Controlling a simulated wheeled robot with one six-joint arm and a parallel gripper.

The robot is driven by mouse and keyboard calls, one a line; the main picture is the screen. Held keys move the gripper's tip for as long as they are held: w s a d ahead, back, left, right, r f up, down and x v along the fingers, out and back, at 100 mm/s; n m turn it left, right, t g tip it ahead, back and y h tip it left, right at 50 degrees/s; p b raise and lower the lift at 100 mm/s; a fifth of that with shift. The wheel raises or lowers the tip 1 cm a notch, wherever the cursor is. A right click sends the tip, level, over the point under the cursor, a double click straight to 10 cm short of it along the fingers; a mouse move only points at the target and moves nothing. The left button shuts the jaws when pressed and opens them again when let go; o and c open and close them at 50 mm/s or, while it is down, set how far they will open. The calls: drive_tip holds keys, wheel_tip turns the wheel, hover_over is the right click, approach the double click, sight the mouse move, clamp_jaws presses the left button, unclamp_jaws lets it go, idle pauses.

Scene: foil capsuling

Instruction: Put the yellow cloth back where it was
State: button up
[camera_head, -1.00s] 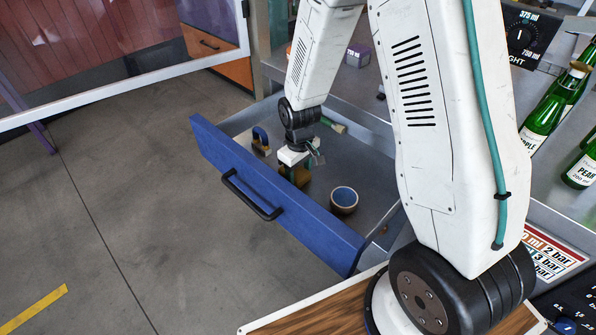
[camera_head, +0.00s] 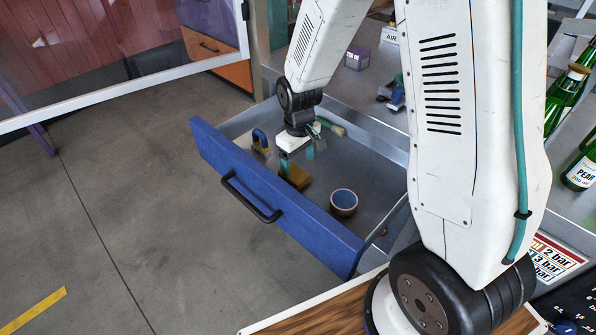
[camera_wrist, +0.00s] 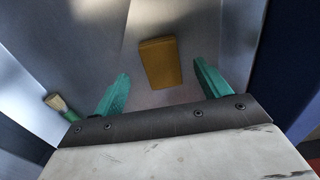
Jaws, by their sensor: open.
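The yellow cloth (camera_head: 295,177) is a small folded block lying on the floor of the open blue drawer (camera_head: 270,192). It also shows in the wrist view (camera_wrist: 161,62), flat on the grey drawer floor, ahead of and between the fingers. My gripper (camera_head: 300,158) is above the cloth inside the drawer, pointing down. Its two teal fingers (camera_wrist: 157,88) are spread apart with nothing between them in the wrist view. The cloth is apart from both fingers there. The gripper partly covers the cloth's far side in the head view.
In the drawer are a blue-rimmed bowl-like thing (camera_head: 344,202), a padlock-shaped blue thing (camera_head: 260,139) and a brush (camera_head: 331,127). A purple box (camera_head: 356,57) stands on the counter behind. The drawer floor right of the cloth is partly clear.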

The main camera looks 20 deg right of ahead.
sight(299, 177)
drive_tip(key=s+d+r+m, duration=0.1)
drive_tip(key=s+r, duration=0.4)
drive_tip(key=r, duration=0.5)
drive_tip(key=s+d+r+m, duration=0.1)
drive_tip(key=s+r, duration=0.5)
drive_tip(key=r, duration=0.4)
drive_tip(key=s+r+m, duration=0.1)
drive_tip(key=s+r, duration=0.2)
drive_tip(key=s, duration=0.4)
drive_tip(key=s+r+m+t, duration=0.1)
drive_tip(key=s+r, duration=0.1)
drive_tip(key=s, duration=0.5)
drive_tip(key=shift+s+d+r, duration=0.25)
drive_tip(key=shift+s+r, duration=0.1)
drive_tip(key=shift+r, duration=0.05)
drive_tip(key=shift+w, duration=0.1)
drive_tip(key=shift+c, duration=0.2)
